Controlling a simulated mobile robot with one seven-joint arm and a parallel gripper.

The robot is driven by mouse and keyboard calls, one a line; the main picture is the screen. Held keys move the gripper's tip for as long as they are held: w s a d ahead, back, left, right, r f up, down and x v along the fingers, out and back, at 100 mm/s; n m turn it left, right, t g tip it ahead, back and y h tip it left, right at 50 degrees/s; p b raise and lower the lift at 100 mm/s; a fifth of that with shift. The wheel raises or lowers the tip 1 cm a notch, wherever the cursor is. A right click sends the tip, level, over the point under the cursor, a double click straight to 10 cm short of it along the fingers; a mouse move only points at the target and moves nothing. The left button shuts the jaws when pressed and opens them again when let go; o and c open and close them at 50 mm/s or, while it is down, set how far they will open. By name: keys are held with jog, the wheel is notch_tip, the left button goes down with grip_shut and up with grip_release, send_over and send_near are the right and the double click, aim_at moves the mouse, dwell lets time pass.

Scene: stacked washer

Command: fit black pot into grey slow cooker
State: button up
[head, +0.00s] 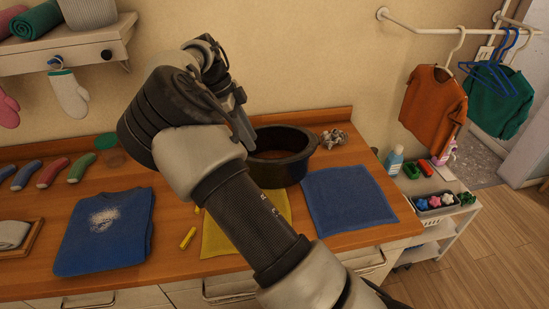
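The black pot (290,174) is round and open at the top, with a brownish inside. It stands upright on the wooden counter near the wall, and my arm covers its left side. A handle-like tab sticks out at its right rim. My gripper (243,134) points down at the pot's left rim. My arm hides much of the fingertips, so I cannot tell whether they are open or shut, or touching the rim. I cannot make out a separate grey slow cooker in this view.
A blue cloth (347,198) lies right of the pot. A yellow cloth (222,236) lies partly under my arm. A folded blue shirt (104,230) and several socks (53,172) lie to the left.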

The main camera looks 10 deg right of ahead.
aim_at(263, 159)
jog(key=x, duration=1.1)
jog(key=shift+d+f+p, duration=0.3)
jog(key=shift+p, duration=0.1)
jog(key=shift+p+x, duration=0.45)
jog(key=shift+x, duration=2.3)
jog(key=shift+d, duration=0.15)
jog(key=shift+r, duration=0.1)
grip_shut()
jog(key=shift+w+r, duration=0.15)
